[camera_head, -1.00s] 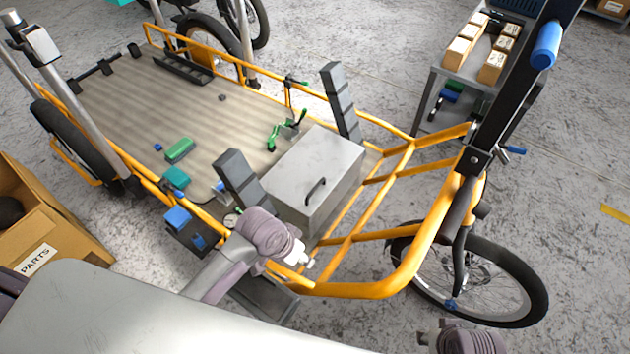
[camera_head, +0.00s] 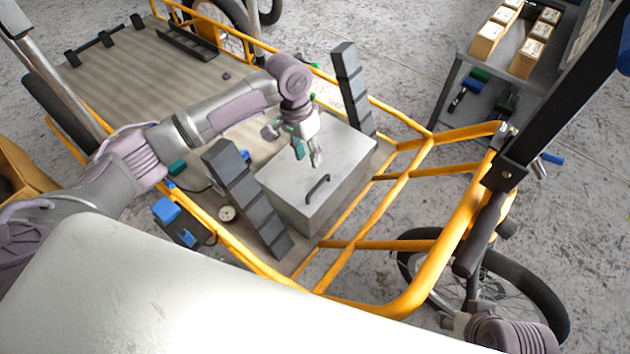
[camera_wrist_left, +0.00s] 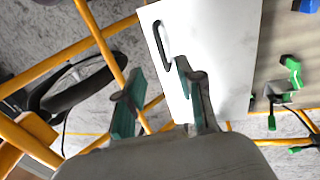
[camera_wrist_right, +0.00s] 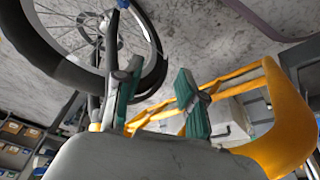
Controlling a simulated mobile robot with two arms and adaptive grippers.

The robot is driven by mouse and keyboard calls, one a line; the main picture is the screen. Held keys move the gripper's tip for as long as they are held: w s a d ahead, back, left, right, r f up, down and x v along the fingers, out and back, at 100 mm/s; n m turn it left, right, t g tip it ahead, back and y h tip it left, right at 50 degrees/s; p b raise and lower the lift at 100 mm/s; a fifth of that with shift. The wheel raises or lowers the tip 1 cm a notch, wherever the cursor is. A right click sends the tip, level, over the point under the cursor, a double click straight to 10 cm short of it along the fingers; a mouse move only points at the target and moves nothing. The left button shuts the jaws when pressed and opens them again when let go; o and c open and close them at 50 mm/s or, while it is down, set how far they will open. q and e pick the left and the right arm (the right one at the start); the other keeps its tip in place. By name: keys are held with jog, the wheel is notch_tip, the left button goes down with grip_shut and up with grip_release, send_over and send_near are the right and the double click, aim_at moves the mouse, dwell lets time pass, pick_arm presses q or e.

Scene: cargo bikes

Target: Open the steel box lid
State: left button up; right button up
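The steel box (camera_head: 300,205) sits on the cargo bed with its lid (camera_head: 340,150) down. A dark handle (camera_head: 318,189) is on the box's near top edge. My left gripper (camera_head: 313,158) is over the lid, just behind the handle. In the left wrist view the lid (camera_wrist_left: 225,55) and the handle (camera_wrist_left: 161,43) show beyond the fingers (camera_wrist_left: 160,100), which are apart with nothing between them. My right gripper (camera_wrist_right: 157,95) is open and empty in the right wrist view, near the orange frame; the box (camera_wrist_right: 228,118) shows behind that frame.
Dark stepped blocks (camera_head: 245,195) and (camera_head: 353,90) stand on two sides of the box. Orange frame tubes (camera_head: 395,170) run in front of it. A grey cart (camera_head: 490,70) with small boxes stands at the right. A green clamp (camera_wrist_left: 290,75) is beside the box.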

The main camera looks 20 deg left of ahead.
pick_arm(q)
jog(key=b, duration=0.2)
send_over(315, 187)
jog(key=a, duration=0.1)
jog(key=f, duration=0.6)
jog(key=shift+w+f, duration=0.25)
jog(key=f, duration=0.3)
jog(key=shift+s+d+f+b, duration=0.1)
jog(key=shift+d+f+b, duration=0.1)
jog(key=shift+d+b, duration=0.15)
jog(key=shift+f, duration=0.25)
pick_arm(e)
jog(key=w+a+t+y, duration=0.1)
jog(key=w+a+t, duration=0.1)
jog(key=w, duration=0.4)
jog(key=shift+w+t, duration=0.3)
jog(key=shift+t, duration=0.6)
pick_arm(q)
grip_shut()
